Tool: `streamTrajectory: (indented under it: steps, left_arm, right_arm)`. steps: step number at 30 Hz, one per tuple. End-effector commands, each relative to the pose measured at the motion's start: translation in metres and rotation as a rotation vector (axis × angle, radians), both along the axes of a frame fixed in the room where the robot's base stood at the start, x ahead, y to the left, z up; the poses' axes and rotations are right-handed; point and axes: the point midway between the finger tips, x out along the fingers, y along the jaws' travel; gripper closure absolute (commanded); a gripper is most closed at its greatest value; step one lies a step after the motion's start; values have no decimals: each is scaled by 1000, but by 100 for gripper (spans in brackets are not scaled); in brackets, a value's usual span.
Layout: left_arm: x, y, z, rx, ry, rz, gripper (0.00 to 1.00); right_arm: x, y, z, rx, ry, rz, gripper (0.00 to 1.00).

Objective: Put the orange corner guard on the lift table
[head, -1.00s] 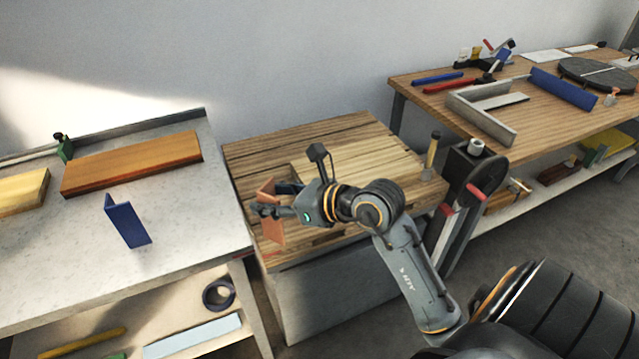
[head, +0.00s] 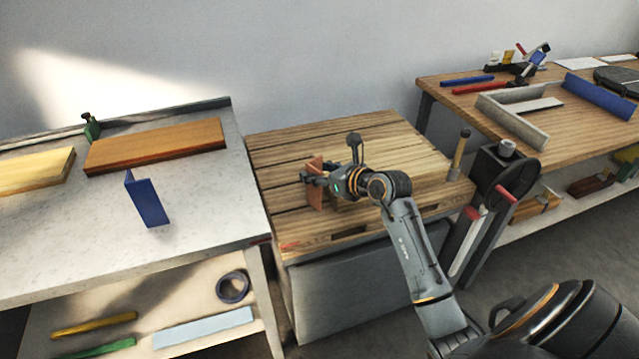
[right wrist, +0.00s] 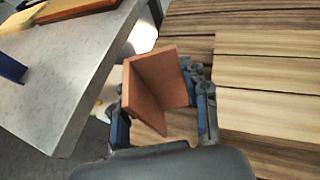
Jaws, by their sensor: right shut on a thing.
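The orange corner guard (head: 315,188) is an L-shaped piece held upright by my right gripper (head: 309,178). In the right wrist view the corner guard (right wrist: 158,88) sits between the two fingers of the gripper (right wrist: 163,108), which is shut on it. The lift table (head: 290,160) has a slatted wooden top, and the guard is over its left part. I cannot tell whether the guard touches the top. The slats also show in the right wrist view (right wrist: 265,100). My left gripper is not in view.
A grey bench (head: 60,235) on the left holds a blue corner guard (head: 147,198), an orange-brown board (head: 155,146) and a pale board (head: 30,172). A lighter wooden panel (head: 405,155) covers the lift table's middle. A wooden workbench (head: 560,125) with tools stands at the right.

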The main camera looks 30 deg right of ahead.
Motion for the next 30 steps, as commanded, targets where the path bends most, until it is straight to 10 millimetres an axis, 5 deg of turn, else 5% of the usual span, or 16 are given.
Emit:
streamTrajectory:
  steps: [12,24,25,28,30]
  left_arm:
    - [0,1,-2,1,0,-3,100]
    - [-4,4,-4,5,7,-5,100]
    - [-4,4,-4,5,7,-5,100]
    - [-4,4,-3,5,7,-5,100]
    - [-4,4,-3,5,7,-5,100]
  right_arm:
    - [9,-9,-42,3,0,1,86]
    - [9,-9,-49,-1,0,1,86]
    - [9,-9,-50,-1,1,1,52]
    - [9,-9,-49,-1,0,1,32]
    - [9,-9,-49,-1,0,1,32]
